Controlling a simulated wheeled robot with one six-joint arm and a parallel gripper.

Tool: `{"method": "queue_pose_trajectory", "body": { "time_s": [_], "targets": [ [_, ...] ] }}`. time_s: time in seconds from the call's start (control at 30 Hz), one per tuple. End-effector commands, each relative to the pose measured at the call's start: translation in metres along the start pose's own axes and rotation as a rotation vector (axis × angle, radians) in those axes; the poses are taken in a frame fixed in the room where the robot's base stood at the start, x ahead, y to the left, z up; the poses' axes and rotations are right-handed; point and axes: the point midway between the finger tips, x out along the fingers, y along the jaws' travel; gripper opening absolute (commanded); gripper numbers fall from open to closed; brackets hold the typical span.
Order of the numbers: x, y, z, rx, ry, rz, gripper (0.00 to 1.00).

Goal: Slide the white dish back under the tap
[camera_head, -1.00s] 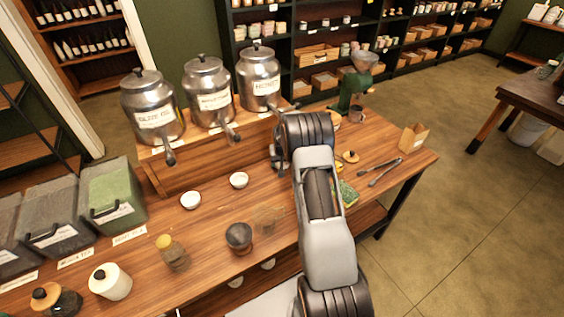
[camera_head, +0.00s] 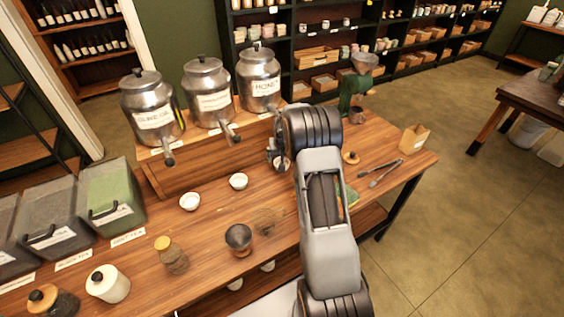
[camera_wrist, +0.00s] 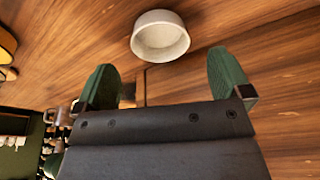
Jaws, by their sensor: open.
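A white dish (camera_wrist: 160,36) sits upright on the wooden counter in the wrist view, just beyond the fingertips and between their lines, apart from both green fingers. My gripper (camera_wrist: 162,72) is open and empty. In the head view my gripper (camera_head: 281,160) is low over the counter in front of the honey urn (camera_head: 259,80), with a white patch beside it that may be this dish, mostly hidden. The honey tap is hidden behind my arm. Two more white dishes, the left one (camera_head: 190,201) and the right one (camera_head: 239,181), stand in front of the other urns.
The urns stand on a raised wooden shelf (camera_head: 205,160). A dark cup (camera_head: 239,239) and a cork-topped jar (camera_head: 172,254) stand nearer on the counter. Tongs (camera_head: 380,173), a paper bag (camera_head: 416,138) and a green grinder (camera_head: 352,95) are to the right of my arm.

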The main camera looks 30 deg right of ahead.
Motion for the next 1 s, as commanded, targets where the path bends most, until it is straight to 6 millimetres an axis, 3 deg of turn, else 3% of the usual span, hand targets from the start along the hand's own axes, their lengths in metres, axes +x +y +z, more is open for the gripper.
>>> {"method": "queue_pose_trajectory", "body": {
  "time_s": [0.3, 0.87, 1.0],
  "targets": [
    [-0.023, 0.0, 0.0, 0.0, -0.001, 0.0, 0.96],
    [-0.024, 0.0, 0.001, -0.002, -0.005, 0.0, 0.96],
    [-0.018, 0.0, 0.017, -0.007, -0.059, 0.001, 0.96]
  ]
}}
